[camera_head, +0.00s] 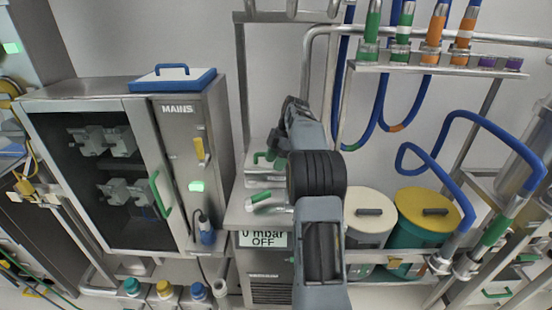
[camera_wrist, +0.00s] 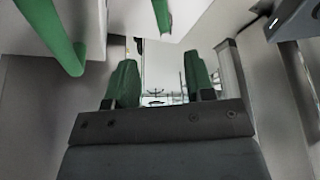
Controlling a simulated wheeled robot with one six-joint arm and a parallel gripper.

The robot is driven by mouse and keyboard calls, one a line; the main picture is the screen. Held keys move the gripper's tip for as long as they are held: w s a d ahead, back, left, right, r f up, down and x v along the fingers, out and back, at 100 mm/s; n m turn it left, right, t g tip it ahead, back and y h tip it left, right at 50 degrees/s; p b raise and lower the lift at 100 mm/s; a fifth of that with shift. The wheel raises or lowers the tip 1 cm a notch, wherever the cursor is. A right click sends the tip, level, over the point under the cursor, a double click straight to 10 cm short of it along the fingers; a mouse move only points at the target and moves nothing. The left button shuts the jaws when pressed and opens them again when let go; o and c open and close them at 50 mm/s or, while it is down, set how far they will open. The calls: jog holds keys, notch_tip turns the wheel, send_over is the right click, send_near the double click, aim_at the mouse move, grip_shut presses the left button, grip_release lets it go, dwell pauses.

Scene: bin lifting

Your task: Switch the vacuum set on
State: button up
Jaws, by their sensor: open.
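The vacuum set (camera_head: 240,218) is a grey metal unit in the middle. Its display (camera_head: 264,238) reads "0 mbar OFF". A green-handled lever (camera_head: 262,197) lies on it above the display, and another green lever (camera_head: 262,156) shows higher up. My gripper (camera_head: 277,150) is near the upper lever, mostly hidden by my arm. In the wrist view my gripper (camera_wrist: 160,82) has its two green fingers apart with nothing between them. A green handle (camera_wrist: 55,35) is close at upper left there, and a second green piece (camera_wrist: 162,15) is at the top, beyond the fingers.
A steel cabinet (camera_head: 170,165) marked MAINS, with a yellow lever and lit green lamp, stands at left. White (camera_head: 370,205) and yellow-lidded (camera_head: 425,205) bins stand right of my arm. Blue hoses (camera_head: 412,160) and a rack of coloured connectors (camera_head: 435,65) are at right.

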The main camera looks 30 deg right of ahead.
jog(key=shift+d+r, duration=0.1)
jog(key=shift+r, duration=0.2)
